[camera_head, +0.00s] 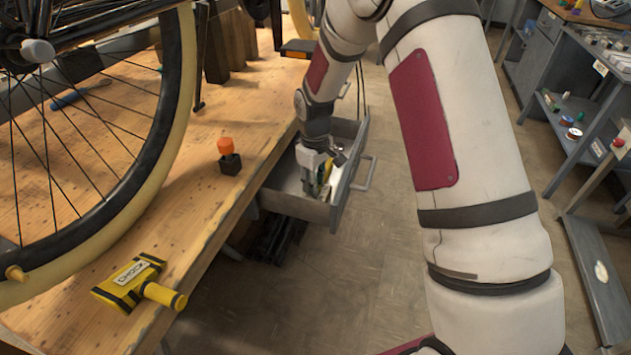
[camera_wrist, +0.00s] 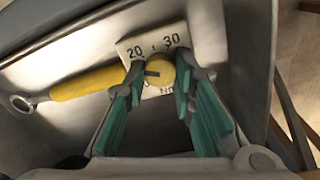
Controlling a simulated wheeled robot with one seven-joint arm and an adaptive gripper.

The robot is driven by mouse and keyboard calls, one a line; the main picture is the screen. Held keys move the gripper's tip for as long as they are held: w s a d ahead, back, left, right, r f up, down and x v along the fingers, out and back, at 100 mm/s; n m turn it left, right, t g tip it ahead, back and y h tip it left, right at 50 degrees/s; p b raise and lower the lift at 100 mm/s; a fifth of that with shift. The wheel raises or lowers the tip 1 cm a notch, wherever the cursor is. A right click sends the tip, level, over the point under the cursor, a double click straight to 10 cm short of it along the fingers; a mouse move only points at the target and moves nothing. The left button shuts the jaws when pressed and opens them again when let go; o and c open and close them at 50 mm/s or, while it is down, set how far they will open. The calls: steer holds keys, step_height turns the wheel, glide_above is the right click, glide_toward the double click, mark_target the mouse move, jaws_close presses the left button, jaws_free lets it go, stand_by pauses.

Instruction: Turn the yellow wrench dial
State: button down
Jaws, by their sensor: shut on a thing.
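The yellow wrench dial (camera_wrist: 158,72) is a round yellow knob with a dark mark, in front of a white scale plate (camera_wrist: 150,42) reading 20 and 30. A yellow-handled wrench (camera_wrist: 90,82) extends left from it to a metal ring end in the wrist view. My gripper (camera_wrist: 156,88) has its teal fingers on both sides of the dial and is shut on it. In the head view my gripper (camera_head: 321,185) reaches into the open grey drawer (camera_head: 290,204), where the wrench is mostly hidden by the fingers.
The drawer walls stand close around my gripper. On the wooden bench (camera_head: 235,115) are a yellow block labelled CHOCK (camera_head: 130,282), an orange-topped black piece (camera_head: 229,157) and a bicycle wheel (camera_head: 165,130). Grey shelves (camera_head: 565,110) stand at the right. The floor between is clear.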

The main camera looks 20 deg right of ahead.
steer(key=m+p, duration=0.1)
steer(key=m, duration=0.5)
steer(key=m+p, duration=0.1)
steer(key=m, duration=0.4)
steer(key=shift+m, duration=0.4)
stand_by(0.3)
steer(key=c, duration=1.3)
jaws_free()
steer(key=r, duration=1.2)
steer(key=shift+a, duration=0.2)
